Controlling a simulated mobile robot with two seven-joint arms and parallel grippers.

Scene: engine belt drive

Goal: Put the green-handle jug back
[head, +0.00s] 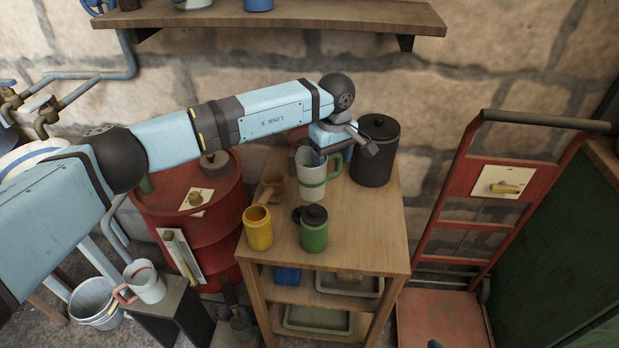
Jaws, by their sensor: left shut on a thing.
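The green-handle jug (311,185) is pale grey-white with a green band and a green handle on its right side. It is upright at the wooden table (369,238), left of a dark lidded canister. I cannot tell whether its base touches the tabletop. My left gripper (331,152) reaches in from above and is shut on the jug near its rim and handle. The gripper and wrist hide part of the rim. My right gripper is not in view.
The dark canister (374,155) stands close right of the jug. A red-handle jug (147,284) sits on a low stand. The table's right front is clear.

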